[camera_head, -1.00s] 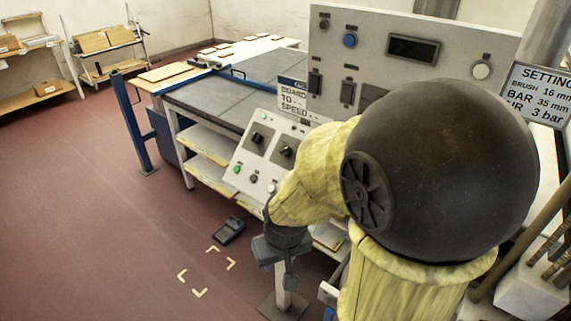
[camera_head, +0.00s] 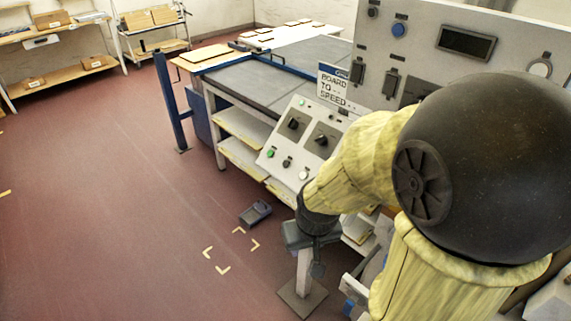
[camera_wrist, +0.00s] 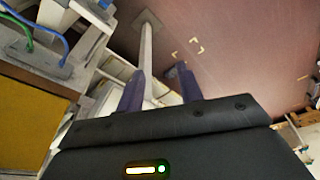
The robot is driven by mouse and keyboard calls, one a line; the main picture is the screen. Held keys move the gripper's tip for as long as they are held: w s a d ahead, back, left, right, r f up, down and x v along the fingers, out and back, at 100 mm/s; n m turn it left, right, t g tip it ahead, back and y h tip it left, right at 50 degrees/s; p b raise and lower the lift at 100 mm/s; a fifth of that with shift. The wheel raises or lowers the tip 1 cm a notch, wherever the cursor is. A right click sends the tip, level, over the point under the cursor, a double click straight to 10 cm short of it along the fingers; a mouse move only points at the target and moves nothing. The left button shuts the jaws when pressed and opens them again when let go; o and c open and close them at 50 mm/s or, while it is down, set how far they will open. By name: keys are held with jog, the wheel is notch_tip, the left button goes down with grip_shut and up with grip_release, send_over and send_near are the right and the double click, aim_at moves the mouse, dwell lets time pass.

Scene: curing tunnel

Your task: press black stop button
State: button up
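A small sloped control panel (camera_head: 318,118) stands left of my arm in the head view. Its lower row holds a green button (camera_head: 270,154), a small black button (camera_head: 286,163) and a white button (camera_head: 303,175). Two black rotary knobs sit above them. My gripper (camera_head: 317,268) hangs low, below and to the right of the panel's lower edge, apart from the buttons. In the wrist view its two fingers (camera_wrist: 158,88) stand apart with nothing held. A grey post shows beyond and between them. The buttons cannot be made out in the wrist view.
A taller grey panel (camera_head: 450,85) with a blue button and a dark display stands behind. A conveyor table (camera_head: 262,85) runs behind the small panel. A grey post (camera_head: 303,270) on a base plate stands by my gripper. A dark device (camera_head: 255,213) lies on open floor.

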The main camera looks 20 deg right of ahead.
grip_shut()
dwell(1.6)
